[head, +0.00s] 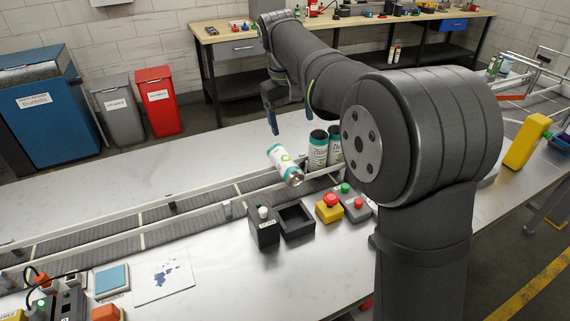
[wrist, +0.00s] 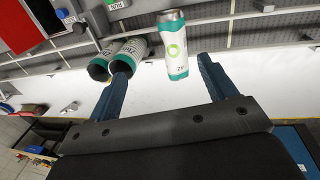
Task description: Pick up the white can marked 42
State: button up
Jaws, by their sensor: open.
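I cannot tell how close the fingertips are to the can.
Two similar teal-banded cans (head: 318,150) stand close together just right of the tilted can. The conveyor (head: 110,232) runs between white rails. A black box (head: 263,234), a square black holder (head: 297,233) and a yellow button box (head: 329,213) stand in front.

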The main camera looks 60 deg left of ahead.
jog(key=s, duration=0.2)
send_near(292, 168)
jog(key=shift+m, duration=0.3)
jog(key=f, duration=0.2)
jog(key=w+f, duration=0.1)
jog(key=f, duration=0.2)
jog(key=shift+w+a+f, duration=0.15)
jog(key=shift+a+f, duration=0.05)
jog(key=shift+f, duration=0.05)
jog(key=shift+w+d+f, duration=0.1)
jog(key=shift+f, duration=1.25)
jog(key=shift+w+d+f, duration=0.1)
jog(key=shift+w+f, duration=0.05)
jog(key=shift+f, duration=1.2)
jog(key=shift+c, duration=0.3)
jog(key=c, duration=1)
